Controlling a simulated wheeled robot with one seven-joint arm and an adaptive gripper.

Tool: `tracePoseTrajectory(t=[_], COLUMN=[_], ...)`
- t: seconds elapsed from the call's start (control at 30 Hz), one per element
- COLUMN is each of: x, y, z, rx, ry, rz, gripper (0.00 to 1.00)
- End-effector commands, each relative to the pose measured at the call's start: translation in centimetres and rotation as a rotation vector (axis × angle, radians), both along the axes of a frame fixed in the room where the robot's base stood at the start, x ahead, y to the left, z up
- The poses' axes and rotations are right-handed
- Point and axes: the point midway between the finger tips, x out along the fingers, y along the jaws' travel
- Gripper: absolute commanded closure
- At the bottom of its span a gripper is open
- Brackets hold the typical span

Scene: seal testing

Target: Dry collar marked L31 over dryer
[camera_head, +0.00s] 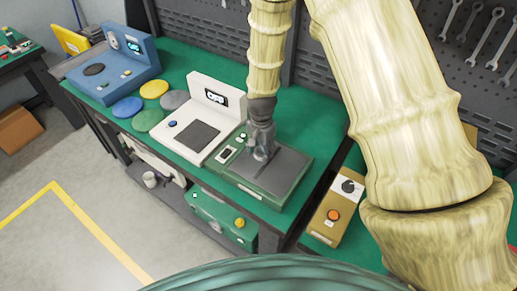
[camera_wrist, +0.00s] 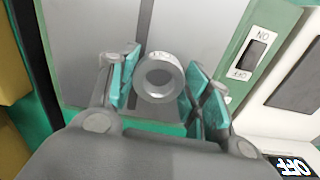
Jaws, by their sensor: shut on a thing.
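My gripper (camera_head: 261,150) reaches down over the grey top plate (camera_head: 283,171) of a green-framed machine, possibly the dryer. In the wrist view my gripper (camera_wrist: 163,65) is shut on a light grey ring-shaped collar (camera_wrist: 158,94) between its teal finger pads. The collar's round opening faces the camera. Faint marks show on its rim, too small to read. The grey plate (camera_wrist: 92,55) lies beyond the collar; I cannot tell if they touch. A black rocker switch (camera_wrist: 255,54) marked ON and OFF sits on the green frame. In the head view the collar is mostly hidden by the gripper.
A white machine (camera_head: 190,143) with a dark plate and small display adjoins on the left. Coloured discs (camera_head: 154,89) and a blue machine (camera_head: 118,70) stand farther left. A tan box (camera_head: 332,219) with an orange button is at the right. A pegboard (camera_head: 205,40) stands behind.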

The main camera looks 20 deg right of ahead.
Motion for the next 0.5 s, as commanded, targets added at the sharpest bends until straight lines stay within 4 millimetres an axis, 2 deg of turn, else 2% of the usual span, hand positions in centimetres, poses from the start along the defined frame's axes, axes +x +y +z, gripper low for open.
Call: tracePoseTrajectory(t=[0.5], x=[-1.2], y=[-1.0], z=[0.1], rx=[0.001], ry=[0.001], rz=[0.0], gripper=[0.89])
